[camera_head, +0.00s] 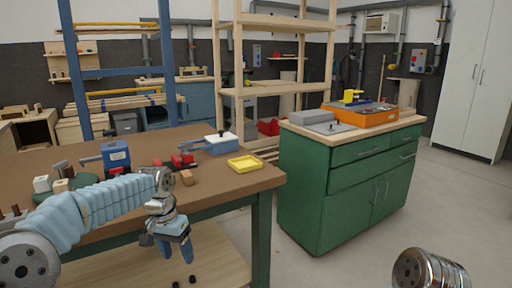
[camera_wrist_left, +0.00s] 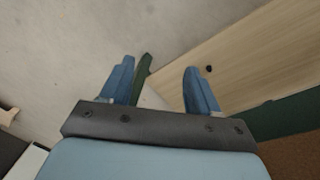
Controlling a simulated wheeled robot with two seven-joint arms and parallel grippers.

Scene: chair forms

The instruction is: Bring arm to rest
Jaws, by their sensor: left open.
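My left arm reaches in from the left in the head view, in front of the brown-topped workbench (camera_head: 226,184). My left gripper (camera_head: 177,250) points down beside the bench's front edge, above the pale lower shelf. In the left wrist view my left gripper (camera_wrist_left: 160,85) has its two blue fingers wide apart with nothing between them. Past the fingers show the grey floor, a green bench leg (camera_wrist_left: 143,72) and the wooden lower shelf (camera_wrist_left: 235,55). A shiny metal part of mine shows at the bottom right of the head view; my right gripper does not show.
A yellow tray (camera_head: 245,164), a blue box with a white top (camera_head: 221,143), a blue vise-like block (camera_head: 116,156) and red parts sit on the workbench. A green cabinet (camera_head: 330,190) bears an orange toolbox (camera_head: 360,116). Open floor lies between bench and cabinet.

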